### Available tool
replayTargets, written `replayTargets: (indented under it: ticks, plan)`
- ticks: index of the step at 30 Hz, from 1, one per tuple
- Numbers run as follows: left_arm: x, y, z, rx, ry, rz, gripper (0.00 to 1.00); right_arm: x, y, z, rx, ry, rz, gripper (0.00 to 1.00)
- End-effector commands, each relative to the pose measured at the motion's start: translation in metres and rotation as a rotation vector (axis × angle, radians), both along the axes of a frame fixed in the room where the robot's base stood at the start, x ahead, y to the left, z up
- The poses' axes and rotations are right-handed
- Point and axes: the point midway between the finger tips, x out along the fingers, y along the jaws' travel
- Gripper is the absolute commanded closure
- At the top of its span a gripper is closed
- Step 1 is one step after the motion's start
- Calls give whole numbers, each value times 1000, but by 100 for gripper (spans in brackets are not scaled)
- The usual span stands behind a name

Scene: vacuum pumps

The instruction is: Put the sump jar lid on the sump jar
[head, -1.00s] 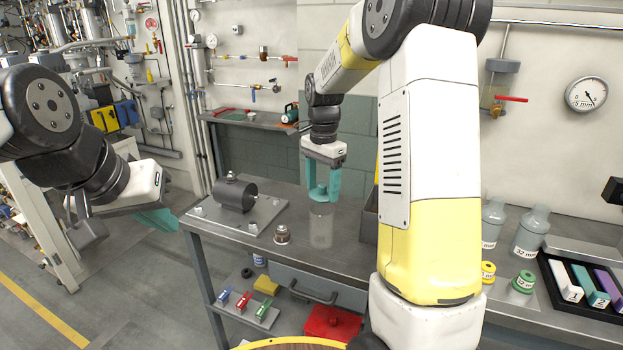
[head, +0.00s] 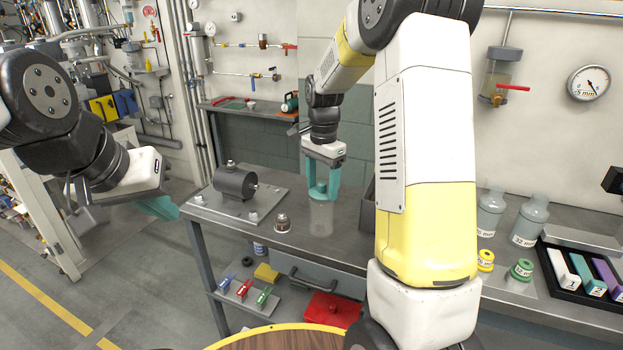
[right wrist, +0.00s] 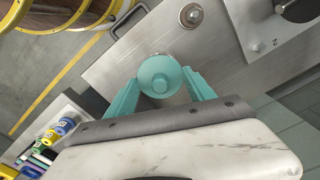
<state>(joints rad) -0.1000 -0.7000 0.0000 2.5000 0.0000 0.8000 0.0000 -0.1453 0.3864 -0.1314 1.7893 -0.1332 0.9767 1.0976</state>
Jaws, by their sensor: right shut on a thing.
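The sump jar (head: 321,219) is a clear glass cylinder standing upright near the bench's front edge in the head view. My right gripper (head: 321,193) is shut on the teal, round sump jar lid (head: 319,187) directly above the jar. The lid's lower edge appears at the jar's mouth; I cannot tell if it touches. In the right wrist view, the lid (right wrist: 160,75) sits between the teal fingers of the right gripper (right wrist: 160,82) and hides most of the jar. My left gripper (head: 157,207) hangs left of the bench, away from the jar; its finger gap is unclear.
A small metal fitting (head: 282,223) stands left of the jar. A dark pump on a plate (head: 235,183) is further left. A dark bin (head: 368,203) stands close on the jar's right. Bottles (head: 530,222) and a tray of coloured blocks (head: 548,262) are further right.

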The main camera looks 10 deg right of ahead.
Motion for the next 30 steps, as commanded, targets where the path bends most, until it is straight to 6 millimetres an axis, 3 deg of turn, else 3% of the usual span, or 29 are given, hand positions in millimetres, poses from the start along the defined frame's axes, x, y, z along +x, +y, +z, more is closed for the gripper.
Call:
replayTargets:
  ticks: [24, 25, 28, 30]
  plan:
    - [0, 0, 0, 0, 0, 0, 100, 0, 0, -13, 0, 1, 0, 83]
    - [0, 0, 0, 0, 0, 0, 100, 0, 0, -13, -1, 1, 0, 36]
    - [0, 0, 0, 0, 0, 0, 100, 0, 0, -13, -1, 1, 0, 16]
    - [0, 0, 0, 0, 0, 0, 100, 0, 0, -13, -1, 1, 0, 12]
